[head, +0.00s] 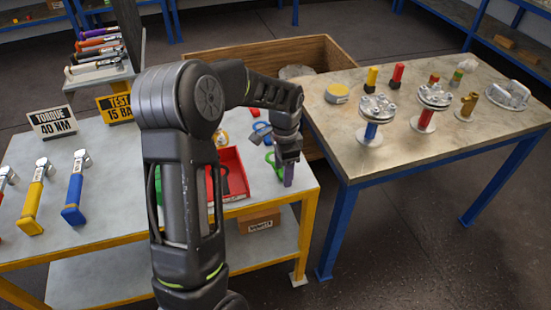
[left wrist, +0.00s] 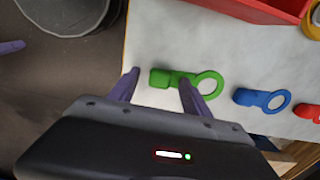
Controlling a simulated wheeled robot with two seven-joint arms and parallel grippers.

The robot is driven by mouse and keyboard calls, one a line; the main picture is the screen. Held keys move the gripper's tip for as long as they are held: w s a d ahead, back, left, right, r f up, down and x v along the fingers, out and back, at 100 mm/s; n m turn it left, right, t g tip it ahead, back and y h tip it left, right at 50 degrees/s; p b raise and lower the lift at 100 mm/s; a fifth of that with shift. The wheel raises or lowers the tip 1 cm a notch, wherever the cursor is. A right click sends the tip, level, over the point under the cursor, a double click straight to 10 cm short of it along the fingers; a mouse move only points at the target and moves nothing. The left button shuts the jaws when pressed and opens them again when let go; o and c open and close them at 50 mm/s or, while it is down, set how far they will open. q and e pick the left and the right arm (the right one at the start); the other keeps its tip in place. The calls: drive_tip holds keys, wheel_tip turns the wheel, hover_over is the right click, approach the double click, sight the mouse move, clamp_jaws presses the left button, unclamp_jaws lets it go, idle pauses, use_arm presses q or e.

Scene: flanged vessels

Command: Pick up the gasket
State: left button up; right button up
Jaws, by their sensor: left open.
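A green gasket-like ring with a thick tab (left wrist: 209,83) lies on the pale tabletop in the left wrist view; it shows partly behind my gripper in the head view (head: 270,158). Similar blue (left wrist: 262,98) and red (left wrist: 307,112) ringed pieces lie to its right. My left gripper (left wrist: 159,84) is open, with its purple fingers apart around the tab's position. One finger overlaps the near side of the green piece; I cannot tell whether it touches. In the head view the left gripper (head: 288,176) is near the table's right edge. My right gripper is not in view.
A red tray (head: 234,174) stands left of the gripper on the pale table (head: 110,215). A wooden crate (head: 225,62) is behind. The right table (head: 400,150) bears flanged vessels (head: 371,128) (head: 430,108). Yellow and blue wrenches (head: 75,190) lie at left.

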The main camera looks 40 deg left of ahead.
use_arm(q)
drive_tip(key=shift+c, duration=0.4)
drive_tip(key=c, duration=1.1)
drive_tip(key=shift+r, duration=0.15)
drive_tip(key=shift+c, duration=0.2)
wheel_tip(320, 180, up, 10)
drive_tip(key=shift+b, duration=0.3)
idle(0.3)
